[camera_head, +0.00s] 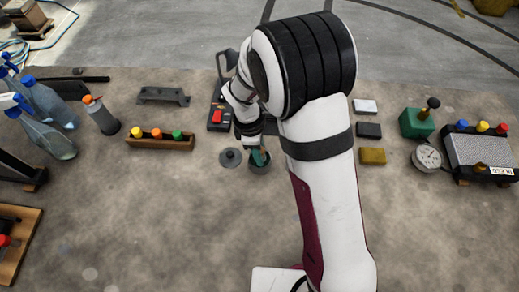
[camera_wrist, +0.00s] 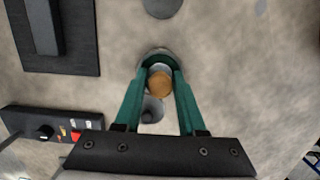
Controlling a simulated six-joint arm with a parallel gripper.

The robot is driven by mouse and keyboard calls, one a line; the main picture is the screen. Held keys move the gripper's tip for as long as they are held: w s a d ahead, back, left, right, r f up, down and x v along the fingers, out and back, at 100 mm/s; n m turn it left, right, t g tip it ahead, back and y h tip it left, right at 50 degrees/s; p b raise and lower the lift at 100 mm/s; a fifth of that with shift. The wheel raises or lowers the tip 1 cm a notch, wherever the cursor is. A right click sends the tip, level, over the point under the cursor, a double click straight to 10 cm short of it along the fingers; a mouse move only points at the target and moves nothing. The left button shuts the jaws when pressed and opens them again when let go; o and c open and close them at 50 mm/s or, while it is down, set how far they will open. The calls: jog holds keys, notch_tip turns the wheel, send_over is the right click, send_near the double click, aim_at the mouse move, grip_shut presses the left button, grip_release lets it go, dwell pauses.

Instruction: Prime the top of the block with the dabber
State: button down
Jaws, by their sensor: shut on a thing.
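My gripper (camera_wrist: 160,70) has two green fingers, shut on the dabber (camera_wrist: 159,84), whose round tan top shows between them in the wrist view. Its lower end is hidden. The fingertips are over a small round dark pot (camera_head: 261,165), whose rim shows just past them in the wrist view. A grey rounded thing also shows between the fingers, nearer my palm. In the wrist view a dark block (camera_wrist: 43,25) lies on a black plate (camera_wrist: 85,55) at upper left, apart from my gripper. I cannot tell if it is the task's block.
A grey disc with a knob (camera_head: 230,157) lies left of the pot. A rack with coloured caps (camera_head: 158,142) and spray bottles stand left. Small white, black and gold slabs (camera_head: 372,156), a green box (camera_head: 415,124) and a dial (camera_head: 428,156) are right.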

aim_at(263, 150)
jog(key=shift+r, duration=3.5)
